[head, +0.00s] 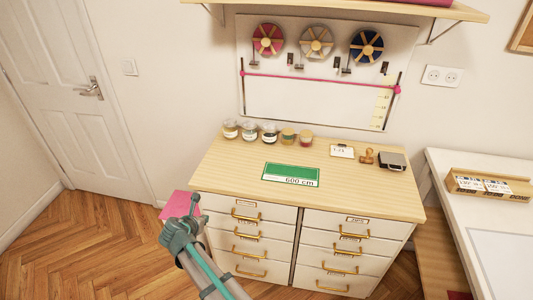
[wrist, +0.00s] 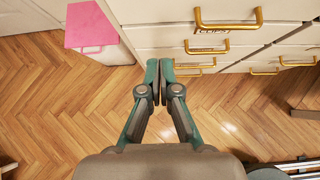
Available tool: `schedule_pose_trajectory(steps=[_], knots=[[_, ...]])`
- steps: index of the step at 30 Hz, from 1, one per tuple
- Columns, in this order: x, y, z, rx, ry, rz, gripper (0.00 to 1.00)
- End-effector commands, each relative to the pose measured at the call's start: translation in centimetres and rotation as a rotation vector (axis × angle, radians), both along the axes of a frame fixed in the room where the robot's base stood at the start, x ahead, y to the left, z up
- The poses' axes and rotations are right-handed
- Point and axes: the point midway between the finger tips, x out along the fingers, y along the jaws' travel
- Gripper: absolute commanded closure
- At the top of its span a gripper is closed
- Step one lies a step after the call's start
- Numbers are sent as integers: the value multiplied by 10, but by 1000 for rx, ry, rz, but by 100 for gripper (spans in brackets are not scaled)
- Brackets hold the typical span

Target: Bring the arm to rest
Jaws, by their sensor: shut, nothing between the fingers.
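My arm reaches up from the bottom of the head view, and my gripper (head: 194,203) is in front of the left side of the drawer cabinet. In the wrist view my gripper (wrist: 153,80) has its two teal and grey fingers together, with nothing between them. It is above the wooden floor, and the cabinet's drawer fronts (wrist: 165,37) are just beyond the fingertips. Whether the fingertips touch the cabinet cannot be told.
A pink-topped bin (wrist: 90,24) stands left of the cabinet (head: 320,205). The cabinet top holds several jars (head: 250,131), a green 600 cm card (head: 291,174) and a stapler-like grey box (head: 392,161). A white table (head: 465,225) is at right. Floor (head: 90,235) at left is clear.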

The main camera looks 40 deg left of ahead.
Motion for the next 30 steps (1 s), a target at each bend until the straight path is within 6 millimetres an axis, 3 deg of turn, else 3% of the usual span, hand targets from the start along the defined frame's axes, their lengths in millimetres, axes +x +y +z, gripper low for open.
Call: schedule_pose_trajectory(steps=[8, 11, 14, 20, 24, 30], knots=[[-6, -10, -6, 198, 139, -253, 100], [-17, -28, -17, 304, 245, -423, 100], [-19, -60, -43, 384, 344, -624, 100], [12, -159, -106, 504, 474, -1107, 100], [34, -242, -148, 567, 509, -1460, 100], [45, -365, -198, 631, 491, -1956, 100]])
